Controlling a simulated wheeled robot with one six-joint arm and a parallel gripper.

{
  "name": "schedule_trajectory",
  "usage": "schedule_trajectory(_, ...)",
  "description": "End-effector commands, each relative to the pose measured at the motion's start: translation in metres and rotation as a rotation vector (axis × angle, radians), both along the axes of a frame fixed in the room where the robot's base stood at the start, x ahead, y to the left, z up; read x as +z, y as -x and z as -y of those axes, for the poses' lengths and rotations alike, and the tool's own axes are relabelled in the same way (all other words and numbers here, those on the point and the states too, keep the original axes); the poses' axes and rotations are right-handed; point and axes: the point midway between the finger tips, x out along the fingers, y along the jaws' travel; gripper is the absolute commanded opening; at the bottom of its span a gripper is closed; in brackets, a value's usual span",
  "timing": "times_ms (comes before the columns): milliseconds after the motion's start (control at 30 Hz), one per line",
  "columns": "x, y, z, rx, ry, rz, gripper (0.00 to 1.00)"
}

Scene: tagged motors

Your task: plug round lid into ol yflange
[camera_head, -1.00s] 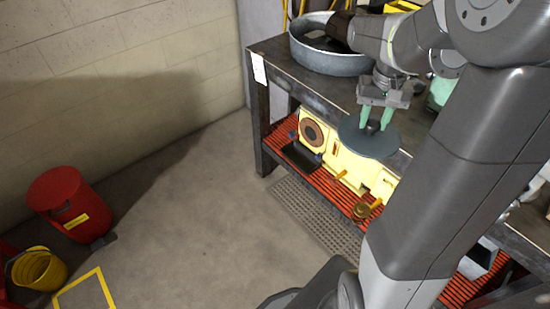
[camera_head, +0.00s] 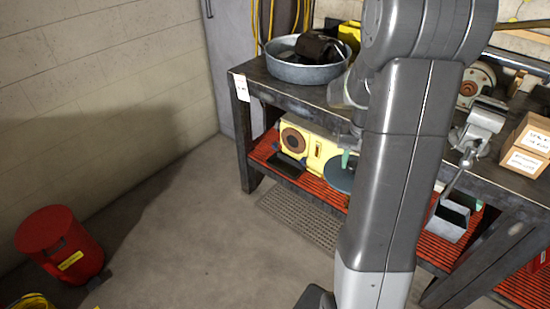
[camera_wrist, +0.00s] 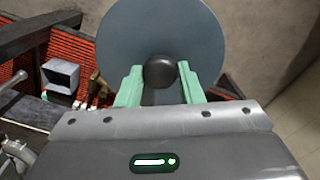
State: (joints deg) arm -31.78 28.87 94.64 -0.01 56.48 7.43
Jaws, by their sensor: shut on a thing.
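The round lid is a flat blue-grey disc with a dark round knob. In the wrist view the lid (camera_wrist: 160,30) fills the top middle, and the green fingers of my gripper (camera_wrist: 160,76) are shut on its knob. In the head view the lid (camera_head: 339,178) shows in part at the edge of my arm, and one green finger of my gripper (camera_head: 346,160) shows above it. The lid hangs in front of the workbench, clear of the floor. I cannot tell which part is the ol yflange; a yellow motor (camera_head: 318,152) with a brown round face stands on the lower shelf.
A workbench (camera_head: 300,93) carries a metal tub (camera_head: 300,73), a vice (camera_head: 484,120) and cardboard boxes (camera_head: 528,147). An open metal box (camera_head: 449,220) is on the red lower shelf. A red bin (camera_head: 60,245) stands left.

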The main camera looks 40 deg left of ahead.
Motion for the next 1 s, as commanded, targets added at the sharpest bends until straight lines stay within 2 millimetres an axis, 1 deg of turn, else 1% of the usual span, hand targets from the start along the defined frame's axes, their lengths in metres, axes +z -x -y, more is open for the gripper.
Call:
schedule_trajectory(33,-0.010,-0.007,0.010,-0.029,0.002,-0.002,0.14)
schedule_trajectory(167,-0.039,-0.026,0.037,-0.103,0.003,-0.004,0.14)
schedule_trajectory(267,-0.067,-0.040,0.066,-0.177,0.004,-0.006,0.14)
schedule_trajectory(333,-0.090,-0.049,0.090,-0.235,0.003,-0.007,0.14)
schedule_trajectory(400,-0.112,-0.056,0.114,-0.291,0.003,-0.006,0.14)
schedule_trajectory(500,-0.137,-0.061,0.143,-0.354,0.002,-0.004,0.14)
schedule_trajectory(600,-0.153,-0.063,0.162,-0.396,0.001,-0.002,0.14)
schedule_trajectory(733,-0.163,-0.064,0.173,-0.422,0.000,0.001,0.14)
schedule_trajectory(1000,-0.165,-0.064,0.175,-0.426,-0.001,0.002,0.14)
